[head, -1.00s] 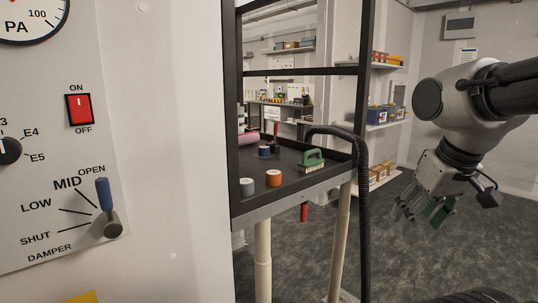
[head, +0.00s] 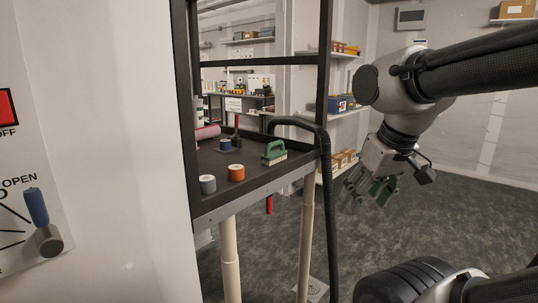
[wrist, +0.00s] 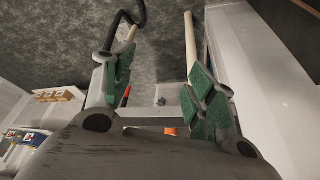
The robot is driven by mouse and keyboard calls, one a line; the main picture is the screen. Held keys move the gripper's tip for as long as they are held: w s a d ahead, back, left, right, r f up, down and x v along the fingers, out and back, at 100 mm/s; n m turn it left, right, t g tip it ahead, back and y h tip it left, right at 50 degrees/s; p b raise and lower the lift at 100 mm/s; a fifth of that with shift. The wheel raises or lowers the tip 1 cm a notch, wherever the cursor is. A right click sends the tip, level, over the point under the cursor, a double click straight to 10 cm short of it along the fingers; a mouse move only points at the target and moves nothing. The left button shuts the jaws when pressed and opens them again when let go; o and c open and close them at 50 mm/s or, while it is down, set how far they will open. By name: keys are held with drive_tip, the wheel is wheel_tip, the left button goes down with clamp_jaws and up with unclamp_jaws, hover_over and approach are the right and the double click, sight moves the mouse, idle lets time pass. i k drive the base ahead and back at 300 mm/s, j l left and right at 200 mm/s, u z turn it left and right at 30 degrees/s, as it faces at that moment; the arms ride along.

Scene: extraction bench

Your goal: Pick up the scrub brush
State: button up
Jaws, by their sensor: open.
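The scrub brush (head: 274,151) has a green handle and pale bristles. It stands on the dark bench top (head: 217,165) near its right end in the head view. My gripper (head: 368,188) hangs in the air to the right of the bench, apart from the brush and lower in the picture. Its green-padded fingers point down and to the left. In the wrist view the two fingers (wrist: 163,92) are spread apart with nothing held between them. I cannot make out the brush in the wrist view.
A grey roll (head: 208,184), an orange roll (head: 236,173), blue items (head: 225,145) and a pink roll (head: 207,132) share the bench top. A black hose (head: 327,200) arches over the bench's right end. A black upright (head: 324,70) stands there too. Open floor lies to the right.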

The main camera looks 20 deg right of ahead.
sight(270, 157)
drive_tip(key=i+l+u, duration=0.15)
drive_tip(key=i+l, duration=0.25)
drive_tip(key=i, duration=0.15)
drive_tip(key=i+l+u, duration=0.1)
drive_tip(key=i+l, duration=0.3)
drive_tip(key=i, duration=0.15)
